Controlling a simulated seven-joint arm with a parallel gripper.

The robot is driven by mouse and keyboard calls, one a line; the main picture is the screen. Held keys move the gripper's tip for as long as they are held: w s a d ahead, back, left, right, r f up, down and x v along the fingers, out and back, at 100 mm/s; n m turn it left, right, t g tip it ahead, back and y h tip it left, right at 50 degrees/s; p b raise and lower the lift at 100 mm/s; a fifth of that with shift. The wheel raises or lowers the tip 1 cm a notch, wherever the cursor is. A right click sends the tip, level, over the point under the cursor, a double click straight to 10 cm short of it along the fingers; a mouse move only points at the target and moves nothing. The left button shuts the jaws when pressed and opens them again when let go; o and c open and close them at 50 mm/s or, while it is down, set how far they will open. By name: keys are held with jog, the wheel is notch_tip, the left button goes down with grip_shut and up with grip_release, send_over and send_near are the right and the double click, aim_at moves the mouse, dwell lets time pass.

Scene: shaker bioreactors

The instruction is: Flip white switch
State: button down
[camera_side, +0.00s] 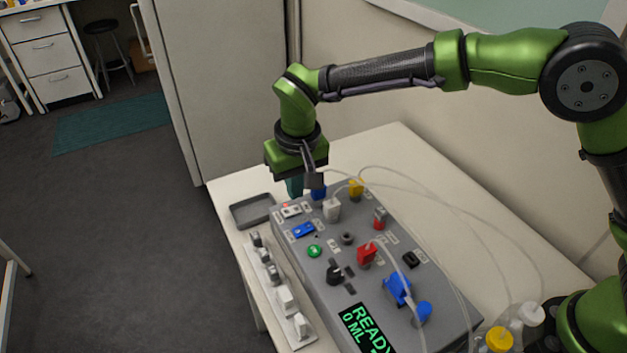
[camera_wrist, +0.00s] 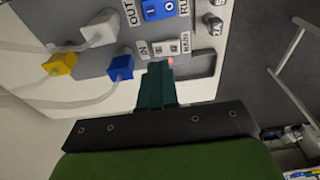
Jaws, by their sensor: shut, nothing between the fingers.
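The white switch (camera_side: 291,211) sits near the far-left corner of the grey control box (camera_side: 327,287), with a small red light beside it. In the wrist view the white switch (camera_wrist: 174,47) lies just beyond my fingertips, beside the glowing red light. My gripper (camera_side: 295,188) is over the box's far end, pointing down. In the wrist view my gripper (camera_wrist: 158,68) shows its teal fingers together and empty. The tips are close to the switch; I cannot tell whether they touch the box.
A blue switch (camera_side: 303,230) lies nearer along the box. Blue (camera_side: 319,194), white (camera_side: 331,210) and yellow (camera_side: 356,188) connectors with tubes stand beside my gripper. A dark tray (camera_side: 235,216) and a white rack (camera_side: 265,270) lie left of the box. Bare table lies to the right.

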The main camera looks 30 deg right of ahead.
aim_at(311, 216)
jog(key=shift+r, duration=1.95)
jog(key=shift+f, duration=0.25)
jog(key=shift+s+d+f+n, duration=0.2)
jog(key=shift+s+d+n, duration=0.2)
jog(key=shift+s+d, duration=0.7)
jog(key=s+d+r+m+t+y, duration=0.1)
jog(key=s+d+r+m+t, duration=0.1)
jog(key=s+d+r, duration=0.3)
jog(key=s+d+r+m+t+y, duration=0.1)
jog(key=s+d+r, duration=0.4)
jog(key=s+d, duration=0.9)
jog(key=d+m+t, duration=0.1)
jog(key=d+t, duration=0.1)
jog(key=d, duration=0.2)
jog(key=shift+d+m, duration=0.3)
jog(key=shift+m, duration=0.1)
